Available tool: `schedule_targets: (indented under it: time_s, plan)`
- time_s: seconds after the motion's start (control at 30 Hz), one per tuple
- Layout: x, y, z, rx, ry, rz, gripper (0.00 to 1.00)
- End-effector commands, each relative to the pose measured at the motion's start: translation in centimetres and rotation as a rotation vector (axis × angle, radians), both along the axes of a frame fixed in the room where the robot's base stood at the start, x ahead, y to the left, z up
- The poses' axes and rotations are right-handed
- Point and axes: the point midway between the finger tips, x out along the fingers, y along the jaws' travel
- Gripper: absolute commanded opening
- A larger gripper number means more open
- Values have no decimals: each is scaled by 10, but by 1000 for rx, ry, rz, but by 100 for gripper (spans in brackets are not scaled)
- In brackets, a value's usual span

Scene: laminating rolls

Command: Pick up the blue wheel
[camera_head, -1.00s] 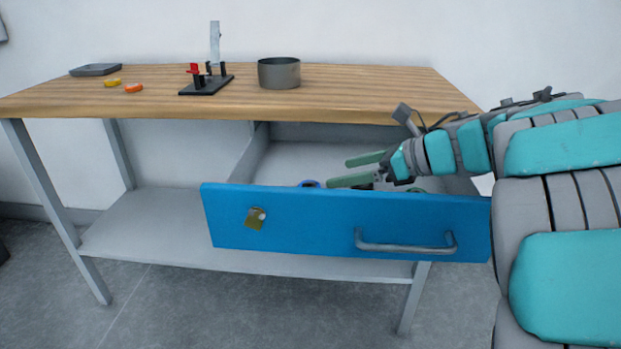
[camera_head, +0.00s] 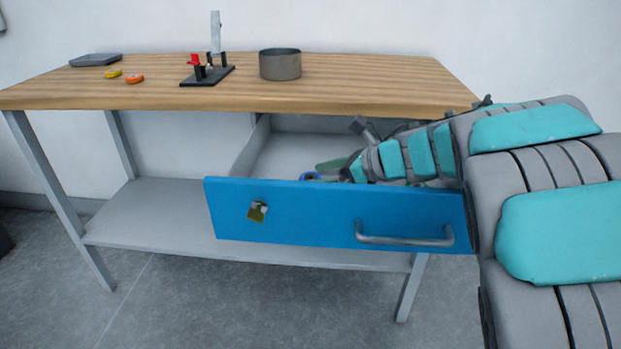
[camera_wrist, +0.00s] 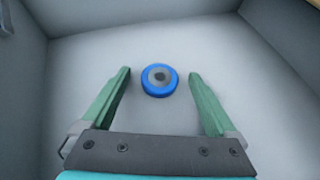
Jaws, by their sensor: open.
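The blue wheel (camera_wrist: 159,80) lies flat on the drawer floor in the wrist view, a blue ring with a grey centre. It sits between and slightly ahead of the tips of my open gripper (camera_wrist: 160,74), touching neither green finger. In the head view only a part of the blue wheel (camera_head: 310,176) shows above the drawer front. There my gripper (camera_head: 328,170) is inside the open drawer (camera_head: 330,215), mostly hidden by my arm and the drawer front.
The drawer's walls stand close around my gripper. The wooden tabletop (camera_head: 350,75) above carries a grey pot (camera_head: 280,64), a black stand with a red part (camera_head: 207,74), an orange wheel (camera_head: 134,78), a yellow wheel (camera_head: 112,73) and a grey tray (camera_head: 96,60).

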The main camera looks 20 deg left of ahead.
Motion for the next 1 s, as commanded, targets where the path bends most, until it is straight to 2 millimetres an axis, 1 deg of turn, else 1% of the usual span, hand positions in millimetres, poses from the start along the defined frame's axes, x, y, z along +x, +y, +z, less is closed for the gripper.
schedule_targets:
  time_s: [0.2,0.9,1.0]
  plan:
    - [0,0,0,0,0,-1,92]
    - [0,0,0,1,1,0,14]
    - [0,0,0,1,1,0,4]
